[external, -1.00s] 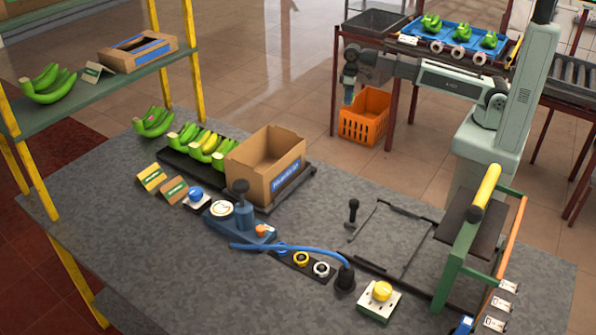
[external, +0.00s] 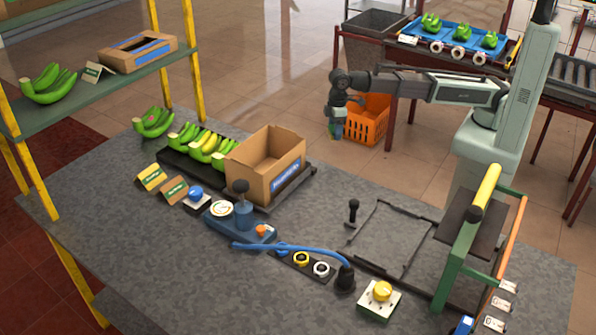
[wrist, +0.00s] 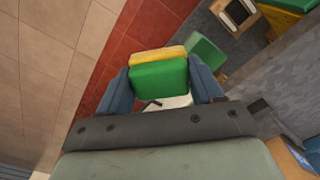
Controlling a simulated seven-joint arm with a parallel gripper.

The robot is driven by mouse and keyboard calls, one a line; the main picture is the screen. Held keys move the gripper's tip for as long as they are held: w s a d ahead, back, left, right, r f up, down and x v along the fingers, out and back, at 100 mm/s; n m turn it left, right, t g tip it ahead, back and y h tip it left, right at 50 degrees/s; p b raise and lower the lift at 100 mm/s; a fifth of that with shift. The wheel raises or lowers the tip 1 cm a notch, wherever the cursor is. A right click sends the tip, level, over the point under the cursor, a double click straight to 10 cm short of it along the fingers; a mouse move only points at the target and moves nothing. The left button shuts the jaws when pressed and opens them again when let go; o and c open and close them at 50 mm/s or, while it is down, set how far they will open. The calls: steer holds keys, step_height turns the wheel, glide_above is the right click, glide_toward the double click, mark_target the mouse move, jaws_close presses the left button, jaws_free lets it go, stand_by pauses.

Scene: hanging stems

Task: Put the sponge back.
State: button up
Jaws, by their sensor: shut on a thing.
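The sponge (wrist: 160,78), green with a yellow layer, sits between the two blue fingers of my gripper (wrist: 160,90) in the wrist view. The fingers are shut on its sides. In the external view my gripper (external: 336,128) hangs pointing down in the air, in front of the orange crate. Only a small bit of green shows at its fingertips there. The sponge's place is not clear from these views.
An open cardboard box (external: 265,170) stands on the grey table (external: 150,235), beside several banana bunches (external: 200,143). A yellow-topped green frame (external: 480,215) and a black lever (external: 353,212) stand at the right. The orange crate (external: 368,118) is on the floor beyond.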

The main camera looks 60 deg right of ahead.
steer(key=s+a+r+n, duration=0.2)
steer(key=s+a, duration=0.4)
steer(key=a, duration=0.5)
steer(key=s+a+r+n, duration=0.1)
steer(key=s+a+r, duration=0.1)
steer(key=s+a, duration=0.65)
steer(key=s+a+r+n, duration=0.2)
steer(key=s+a, duration=0.2)
steer(key=a, duration=0.9)
steer(key=n, duration=0.4)
glide_toward(312, 225)
step_height(312, 225, down, 6)
steer(key=shift+w+r, duration=0.1)
steer(key=shift+w, duration=0.05)
steer(key=o, duration=1)
step_height(312, 225, up, 12)
